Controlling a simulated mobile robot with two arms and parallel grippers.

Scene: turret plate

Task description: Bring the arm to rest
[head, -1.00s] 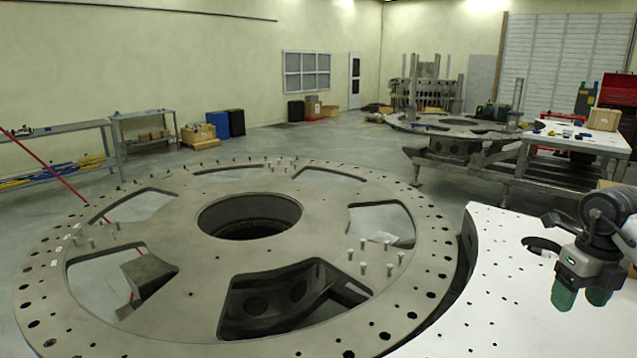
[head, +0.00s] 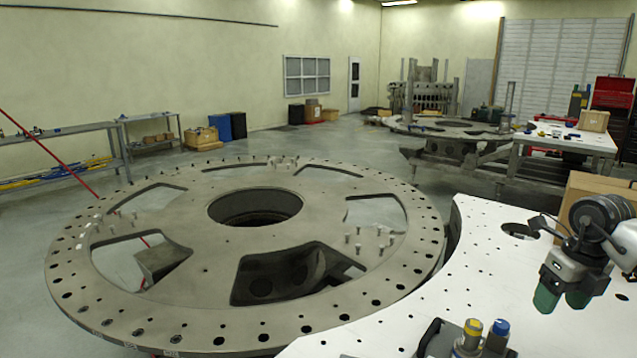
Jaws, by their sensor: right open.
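My right gripper (head: 563,300) is at the right edge of the head view, with two green fingertips hanging down above the white perforated table (head: 430,300). The fingertips are apart and nothing shows between them. Part of my right arm is cut off by the picture's edge. The large round turret plate (head: 225,255) lies flat to the left, with a round central hole, several cut-outs and small bolts standing on it. The gripper is clear of the plate. My left gripper is not in view.
Two small cylinders with yellow (head: 472,328) and blue (head: 500,328) tops stand at the white table's front. A cardboard box (head: 590,200) is behind my right gripper. A second round fixture (head: 450,128) and a white workbench (head: 565,138) stand farther back. Open floor lies beyond the plate.

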